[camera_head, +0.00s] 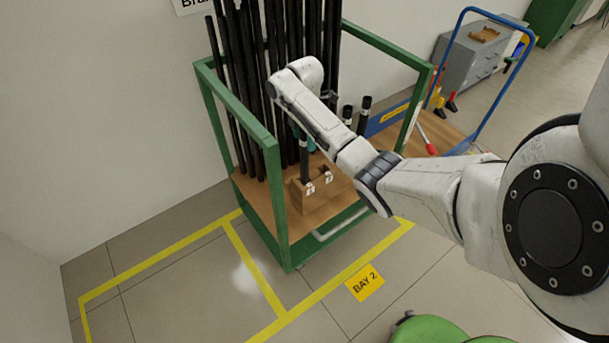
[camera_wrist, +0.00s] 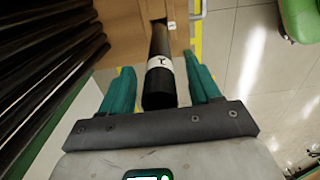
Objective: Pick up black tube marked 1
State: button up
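A black tube (camera_wrist: 159,92) with a white band that appears marked 1 shows in the wrist view, rising from a wooden block. My gripper (camera_wrist: 162,70) is open, with its two teal fingers on either side of the tube and a visible gap on each side. In the head view the tube (camera_head: 304,165) stands in the wooden block (camera_head: 322,205) on the green-framed cart. My gripper (camera_head: 303,139) is at its upper part, mostly hidden behind my arm.
Several long black rods (camera_head: 240,95) lean in the green cart (camera_head: 279,205), close to the left of my gripper. Two short black tubes (camera_head: 363,117) stand to its right. A blue trolley (camera_head: 468,146) is beyond. The floor in front is mostly clear.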

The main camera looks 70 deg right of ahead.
grip_shut()
dwell(0.4)
jog(key=shift+r, duration=0.1)
